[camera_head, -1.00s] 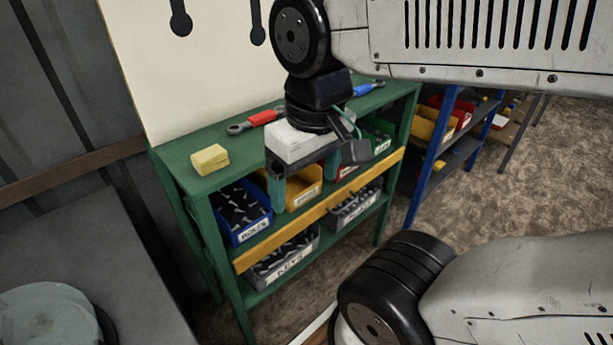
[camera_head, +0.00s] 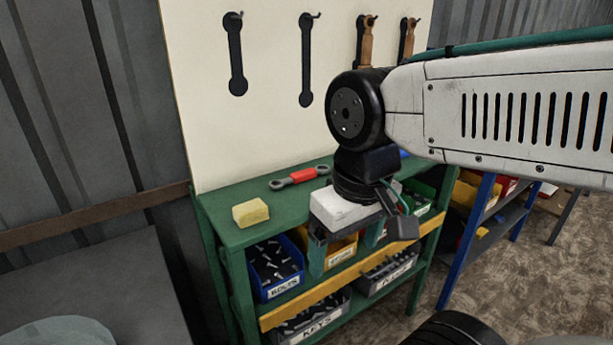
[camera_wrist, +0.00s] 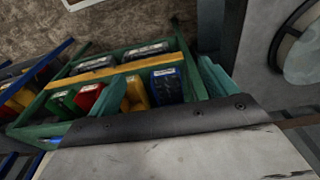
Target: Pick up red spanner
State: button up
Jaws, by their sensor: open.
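The red spanner (camera_head: 300,178) has a red middle and dark grey ends. It lies flat on the green shelf top in the head view, left of and behind my gripper. My gripper (camera_head: 342,252) hangs in front of the shelf's front edge, with its fingers apart and nothing between them. In the wrist view its two green fingertips (camera_wrist: 165,82) are spread wide, with the shelf bins behind them. The red spanner does not show in the wrist view. A bit of blue, partly hidden by my arm, shows on the shelf top to the right.
A yellow block (camera_head: 250,212) sits left of the spanner on the green shelf (camera_head: 225,232). Labelled bins, including a blue one (camera_head: 276,268), fill the tiers below. A pale board (camera_head: 270,100) with hanging tools rises behind. A grey surface (camera_head: 100,280) stands at left.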

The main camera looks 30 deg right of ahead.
aim_at(296, 178)
jog(key=k, duration=1.15)
jog(key=z, duration=0.75)
jog(key=i, duration=1.75)
jog(key=u, duration=0.75)
